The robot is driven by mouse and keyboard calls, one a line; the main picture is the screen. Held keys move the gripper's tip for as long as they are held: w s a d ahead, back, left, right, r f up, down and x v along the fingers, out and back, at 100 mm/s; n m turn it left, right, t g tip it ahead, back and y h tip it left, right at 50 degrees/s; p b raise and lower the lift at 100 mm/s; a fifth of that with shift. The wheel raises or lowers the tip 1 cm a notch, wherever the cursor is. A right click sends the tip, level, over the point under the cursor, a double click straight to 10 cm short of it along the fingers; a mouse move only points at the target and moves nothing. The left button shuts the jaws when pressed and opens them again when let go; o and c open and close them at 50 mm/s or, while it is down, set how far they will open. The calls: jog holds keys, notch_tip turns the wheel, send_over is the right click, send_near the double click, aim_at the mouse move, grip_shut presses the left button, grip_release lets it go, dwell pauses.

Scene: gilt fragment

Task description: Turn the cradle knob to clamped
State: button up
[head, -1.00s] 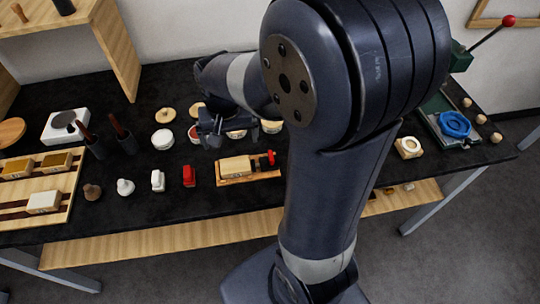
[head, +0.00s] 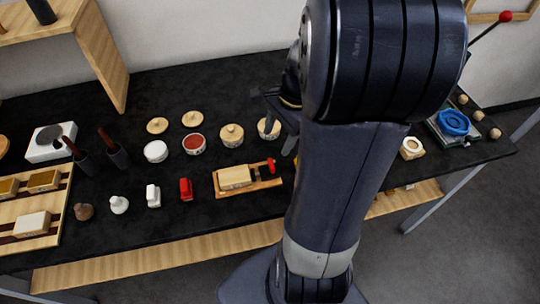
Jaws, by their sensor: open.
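The wooden cradle (head: 276,184) lies near the front of the black bench, with a pale wooden block (head: 235,177) on it. The red knob (head: 271,165) is at its right end, beside a dark part. The knob's exact setting is too small to tell. My gripper (head: 274,118) is open above the bench, behind and above the cradle, close to the rightmost lidded pot. My own arm hides part of the gripper. The gripper is apart from the knob.
Lidded pots (head: 231,135) and an open red pot (head: 193,144) stand behind the cradle. A red stamp-like piece (head: 186,188) and white pieces stand to its left. A blue ring (head: 454,122) sits at the right.

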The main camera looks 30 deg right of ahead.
aim_at(271, 163)
jog(key=f+m, duration=0.1)
jog(key=f, duration=0.2)
jog(key=f+m, duration=0.1)
jog(key=f, duration=0.2)
jog(key=a+f+m+y, duration=0.1)
jog(key=f+m, duration=0.1)
jog(key=f, duration=0.1)
jog(key=shift+w+f+t+b, duration=0.15)
jog(key=shift+f+t+b, duration=0.15)
jog(key=shift+f+t, duration=0.1)
jog(key=shift+c, duration=0.2)
jog(key=c, duration=1)
jog(key=shift+o, duration=0.2)
